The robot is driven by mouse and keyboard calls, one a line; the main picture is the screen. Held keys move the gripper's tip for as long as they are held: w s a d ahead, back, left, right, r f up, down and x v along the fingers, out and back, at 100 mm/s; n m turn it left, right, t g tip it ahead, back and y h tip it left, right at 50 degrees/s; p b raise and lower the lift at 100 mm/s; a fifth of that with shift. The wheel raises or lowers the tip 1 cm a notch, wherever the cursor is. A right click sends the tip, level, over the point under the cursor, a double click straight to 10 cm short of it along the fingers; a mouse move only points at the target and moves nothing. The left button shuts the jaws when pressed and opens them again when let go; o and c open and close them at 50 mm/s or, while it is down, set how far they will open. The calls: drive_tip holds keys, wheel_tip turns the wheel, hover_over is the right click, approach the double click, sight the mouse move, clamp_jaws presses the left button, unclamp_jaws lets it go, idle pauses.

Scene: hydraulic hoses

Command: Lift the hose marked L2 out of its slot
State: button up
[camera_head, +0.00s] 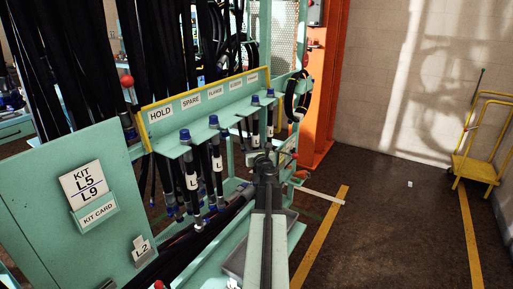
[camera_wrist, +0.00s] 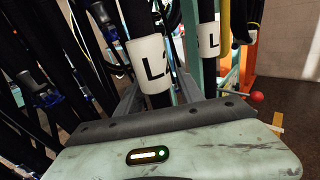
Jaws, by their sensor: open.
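In the wrist view, a black hose with a white label (camera_wrist: 153,62) stands between my two gripper jaws (camera_wrist: 160,90). Its label shows an L and part of a second character, which looks like a 2 but is cut by the curve. My gripper is open, with a jaw to each side of this hose; contact cannot be told. In the head view, my gripper (camera_head: 264,162) is in front of the rack's right half. Two hoses there carry L labels, one on the left (camera_head: 192,181) and one beside it (camera_head: 217,164); their digits cannot be read.
The green rack (camera_head: 208,97) has signs HOLD, SPARE, FLANGE and others, with blue-capped hoses hanging below. A second labelled hose (camera_wrist: 208,37) stands close right in the wrist view. A green panel (camera_head: 40,200) is at left.

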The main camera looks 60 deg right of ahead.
drive_tip(key=shift+a, duration=0.1)
clamp_jaws()
idle(1.2)
